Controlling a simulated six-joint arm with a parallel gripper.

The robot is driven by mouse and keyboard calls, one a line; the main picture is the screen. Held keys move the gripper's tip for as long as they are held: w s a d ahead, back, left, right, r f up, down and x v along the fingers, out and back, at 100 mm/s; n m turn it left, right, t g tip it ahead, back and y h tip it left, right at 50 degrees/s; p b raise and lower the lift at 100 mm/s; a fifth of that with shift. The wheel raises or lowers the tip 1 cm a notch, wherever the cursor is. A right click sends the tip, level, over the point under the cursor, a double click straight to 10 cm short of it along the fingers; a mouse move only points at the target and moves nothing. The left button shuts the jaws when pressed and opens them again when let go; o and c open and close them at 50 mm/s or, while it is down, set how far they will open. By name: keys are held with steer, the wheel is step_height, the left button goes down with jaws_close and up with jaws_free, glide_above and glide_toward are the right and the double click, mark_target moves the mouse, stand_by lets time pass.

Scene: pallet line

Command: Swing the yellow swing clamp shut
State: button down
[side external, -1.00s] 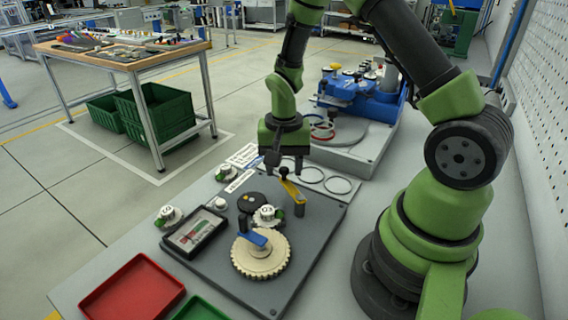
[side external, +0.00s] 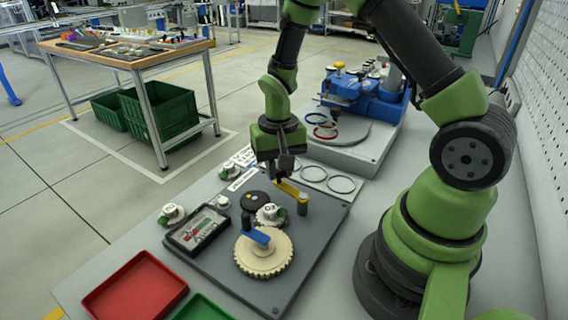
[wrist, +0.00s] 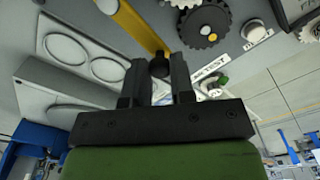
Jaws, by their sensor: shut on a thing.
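The yellow swing clamp (side external: 291,191) is a flat yellow arm on a dark post at the right side of the grey plate. Its black knob (wrist: 160,66) sits between the two fingers of my gripper (wrist: 160,74). In the side view my gripper (side external: 278,174) points down and is shut on that knob, at the end of the yellow arm away from the post. The fingers largely hide the knob in the side view.
A blue clamp (side external: 256,236) lies over a cream gear (side external: 263,257) at the plate's front. A red tray (side external: 135,290) stands front left.

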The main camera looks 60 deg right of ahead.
steer(key=a+n, duration=0.1)
steer(key=n, duration=0.2)
steer(key=shift+a, duration=0.4)
steer(key=n, duration=0.1)
steer(key=a+n, duration=0.1)
steer(key=shift+a+n, duration=0.25)
steer(key=shift+n, duration=0.05)
steer(key=a+n, duration=0.1)
steer(key=s+n, duration=0.1)
steer(key=n, duration=0.1)
steer(key=shift+a, duration=0.35)
steer(key=shift+s+a+n, duration=0.3)
steer(key=shift+a+n, duration=0.05)
steer(key=shift+n, duration=0.55)
steer(key=shift+s+a+n, duration=0.25)
steer(key=shift+a+n, duration=0.05)
steer(key=shift+n, duration=0.6)
steer(key=shift+s, duration=0.1)
steer(key=c, duration=1)
jaws_free()
step_height(320, 180, up, 10)
